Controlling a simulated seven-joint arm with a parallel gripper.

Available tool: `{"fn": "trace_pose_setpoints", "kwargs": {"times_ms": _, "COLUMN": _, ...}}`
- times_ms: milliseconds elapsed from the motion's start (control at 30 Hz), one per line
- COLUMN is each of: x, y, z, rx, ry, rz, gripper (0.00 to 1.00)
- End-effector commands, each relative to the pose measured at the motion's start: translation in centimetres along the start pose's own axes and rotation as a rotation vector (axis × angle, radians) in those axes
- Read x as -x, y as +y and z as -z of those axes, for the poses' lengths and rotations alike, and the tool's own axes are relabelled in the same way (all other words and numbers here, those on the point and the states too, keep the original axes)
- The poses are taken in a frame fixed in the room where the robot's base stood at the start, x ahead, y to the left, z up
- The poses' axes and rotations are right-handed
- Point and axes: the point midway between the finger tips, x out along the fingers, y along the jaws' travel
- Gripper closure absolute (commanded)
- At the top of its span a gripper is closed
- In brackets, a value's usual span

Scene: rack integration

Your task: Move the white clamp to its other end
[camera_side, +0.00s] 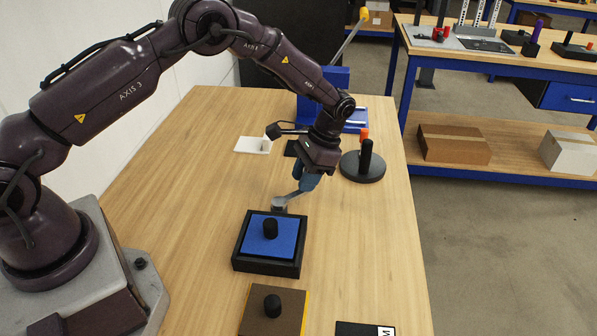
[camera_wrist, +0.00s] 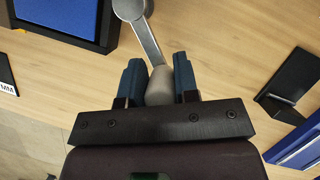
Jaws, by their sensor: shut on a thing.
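My gripper (camera_wrist: 158,72) has blue fingers and is shut on a pale, whitish handle (camera_wrist: 160,87), which fits the white clamp. A grey metal lever arm (camera_wrist: 147,42) runs from this handle to a round end at the top of the wrist view. In the side view, my gripper (camera_side: 300,188) points down over the table, and the grey lever (camera_side: 283,202) reaches to a round base just behind the black-framed blue block. The fingers hide much of the handle in the side view. A white plate (camera_side: 250,146) with a small pale piece stands farther back.
The black tray (camera_side: 240,262) with a blue top and black knob is close in front of the lever. A brown block (camera_side: 290,309) lies nearer. A round black stand (camera_side: 362,172) and a blue fixture (camera_side: 310,110) are behind. The table's left side is clear.

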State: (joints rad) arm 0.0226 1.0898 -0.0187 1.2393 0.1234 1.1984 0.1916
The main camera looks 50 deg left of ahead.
Motion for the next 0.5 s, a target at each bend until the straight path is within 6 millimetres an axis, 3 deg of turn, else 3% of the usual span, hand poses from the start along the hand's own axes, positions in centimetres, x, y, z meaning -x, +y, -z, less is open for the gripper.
{"fn": "trace_pose_setpoints", "kwargs": {"times_ms": 500, "x": 0.4, "y": 2.9, "z": 0.3, "rx": -0.401, "ry": 0.006, "rz": 0.169, "gripper": 1.0}}
